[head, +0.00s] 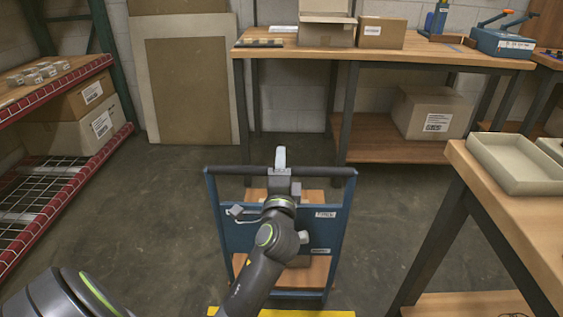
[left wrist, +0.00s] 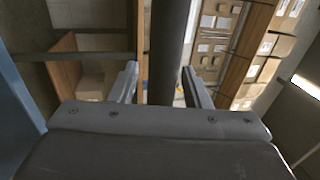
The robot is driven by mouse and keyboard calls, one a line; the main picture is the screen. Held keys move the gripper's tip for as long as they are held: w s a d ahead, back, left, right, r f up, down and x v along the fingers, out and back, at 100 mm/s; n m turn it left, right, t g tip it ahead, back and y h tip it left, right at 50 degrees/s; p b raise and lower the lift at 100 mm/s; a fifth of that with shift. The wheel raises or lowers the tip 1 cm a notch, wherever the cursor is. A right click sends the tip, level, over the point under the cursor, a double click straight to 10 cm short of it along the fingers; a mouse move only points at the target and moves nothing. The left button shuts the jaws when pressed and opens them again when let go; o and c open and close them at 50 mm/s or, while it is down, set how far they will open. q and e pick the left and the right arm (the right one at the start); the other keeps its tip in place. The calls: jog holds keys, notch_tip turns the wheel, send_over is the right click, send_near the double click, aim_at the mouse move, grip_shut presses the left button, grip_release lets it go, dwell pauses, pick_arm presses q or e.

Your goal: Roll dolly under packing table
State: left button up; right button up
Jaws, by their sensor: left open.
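The dolly has a blue upright frame (head: 321,240) with a dark handle bar (head: 322,171) across its top and wooden decks below. It stands on the floor in front of me in the head view. The packing table (head: 440,59), wood-topped with dark legs, stands behind it against the wall. My left gripper (head: 280,158) is open at the middle of the handle bar. In the left wrist view the bar (left wrist: 172,50) runs between the two open fingers; I cannot tell whether they touch it. My right gripper is out of view.
The bay under the table's left part is open floor; a carton (head: 432,110) sits on its lower shelf at right. A red-edged rack (head: 62,172) stands left, and another wooden table (head: 525,215) stands close on the right. Flat boards (head: 187,90) lean on the wall.

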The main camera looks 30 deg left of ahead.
pick_arm(q)
jog(key=shift+c, duration=0.4)
grip_shut()
